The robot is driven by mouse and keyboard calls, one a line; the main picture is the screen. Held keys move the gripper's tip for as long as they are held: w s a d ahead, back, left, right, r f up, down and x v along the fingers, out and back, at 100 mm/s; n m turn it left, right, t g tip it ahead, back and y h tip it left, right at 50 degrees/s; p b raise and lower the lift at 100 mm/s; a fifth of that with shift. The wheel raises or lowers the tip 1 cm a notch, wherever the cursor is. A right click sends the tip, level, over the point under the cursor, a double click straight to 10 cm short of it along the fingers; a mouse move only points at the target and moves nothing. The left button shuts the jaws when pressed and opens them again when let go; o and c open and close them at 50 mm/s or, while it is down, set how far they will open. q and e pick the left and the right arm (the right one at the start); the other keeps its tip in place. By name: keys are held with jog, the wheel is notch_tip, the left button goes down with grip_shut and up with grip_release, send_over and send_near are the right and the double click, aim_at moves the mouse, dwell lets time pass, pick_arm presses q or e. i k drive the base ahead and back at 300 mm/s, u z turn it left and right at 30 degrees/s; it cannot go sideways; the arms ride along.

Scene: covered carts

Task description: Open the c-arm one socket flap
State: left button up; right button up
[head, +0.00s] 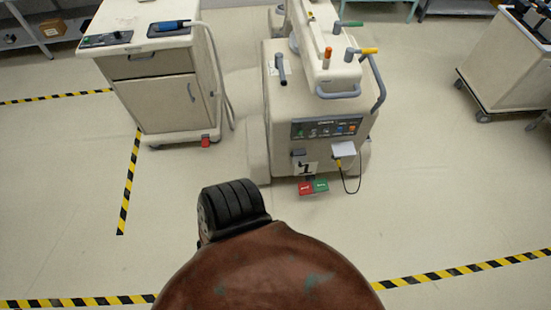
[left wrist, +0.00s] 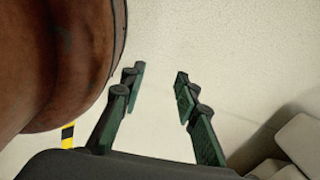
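The beige C-arm unit (head: 272,115) marked with a "1" label (head: 306,168) stands ahead of my body in the head view. Its front has a dark control panel (head: 325,128). Below the panel are a small dark grey piece (head: 298,152) at the left and a white box (head: 343,149) with a cable at the right. I cannot tell which of these is the socket flap, or whether it is open. My left gripper (left wrist: 160,77) is open and empty above bare floor in the left wrist view. Neither gripper shows in the head view.
Red (head: 305,188) and green (head: 321,185) pedals lie at the unit's foot. A beige cabinet cart (head: 160,100) stands left, another cart (head: 505,60) far right. Yellow-black tape (head: 130,180) marks the floor. The floor between me and the unit is clear.

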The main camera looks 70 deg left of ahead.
aim_at(301, 160)
jog(key=u, duration=1.95)
jog(key=k, duration=0.5)
jog(key=u, duration=0.55)
jog(key=i, duration=0.65)
jog(key=z, duration=0.05)
